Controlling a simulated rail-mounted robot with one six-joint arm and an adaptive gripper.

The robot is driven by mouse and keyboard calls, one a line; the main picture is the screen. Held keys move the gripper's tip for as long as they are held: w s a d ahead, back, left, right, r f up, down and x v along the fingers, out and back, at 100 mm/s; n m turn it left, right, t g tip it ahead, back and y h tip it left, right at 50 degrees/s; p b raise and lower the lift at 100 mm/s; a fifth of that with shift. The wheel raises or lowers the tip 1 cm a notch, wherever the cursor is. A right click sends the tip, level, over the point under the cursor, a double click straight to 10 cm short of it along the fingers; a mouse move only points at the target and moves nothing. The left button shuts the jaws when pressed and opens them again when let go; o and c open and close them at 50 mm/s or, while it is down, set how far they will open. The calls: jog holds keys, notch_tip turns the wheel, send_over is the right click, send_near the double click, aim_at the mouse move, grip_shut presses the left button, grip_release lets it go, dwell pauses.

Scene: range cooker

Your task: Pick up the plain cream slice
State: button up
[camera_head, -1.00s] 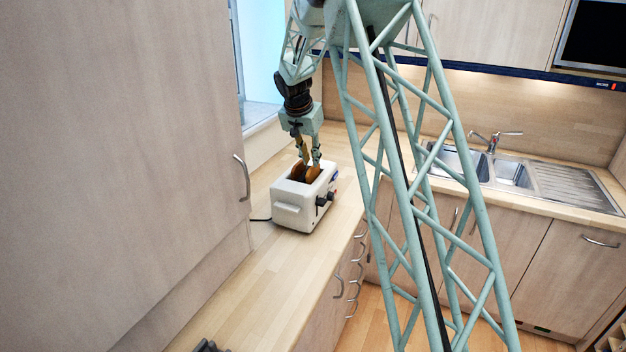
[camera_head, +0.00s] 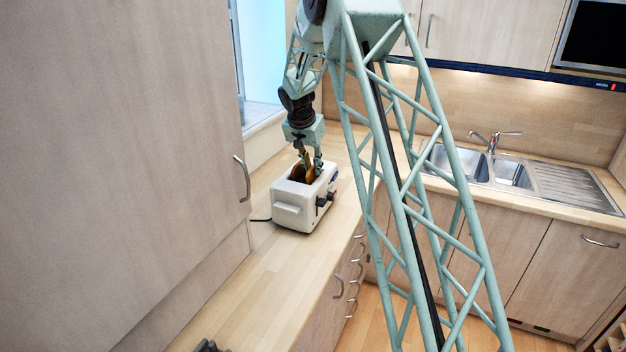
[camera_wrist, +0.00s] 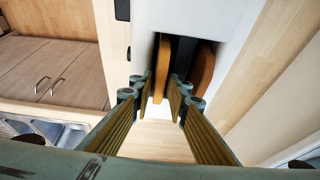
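A white toaster (camera_head: 290,214) stands on the wooden counter, and its top also shows in the wrist view (camera_wrist: 215,18). Two upright slices sit in its slots. Both look orange-brown, and I cannot make out a plain cream face. In the wrist view, the left slice (camera_wrist: 161,68) lies between my fingertips, and the right slice (camera_wrist: 202,68) is outside the right finger. My gripper (camera_head: 309,164) points down at the toaster's top opening. Its fingers (camera_wrist: 162,78) stand apart on either side of the left slice. Whether they touch it is unclear. The slices' lower parts are hidden in the toaster.
A tall cabinet (camera_head: 120,150) stands close on the left. The sink (camera_head: 512,173) is on the right-hand counter. The counter (camera_head: 260,290) in front of the toaster is mostly clear, with a dark object (camera_head: 207,346) at its near end.

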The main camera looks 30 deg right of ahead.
jog(key=shift+w+d+f, duration=0.1)
jog(key=shift+f, duration=0.2)
dwell(0.4)
grip_shut()
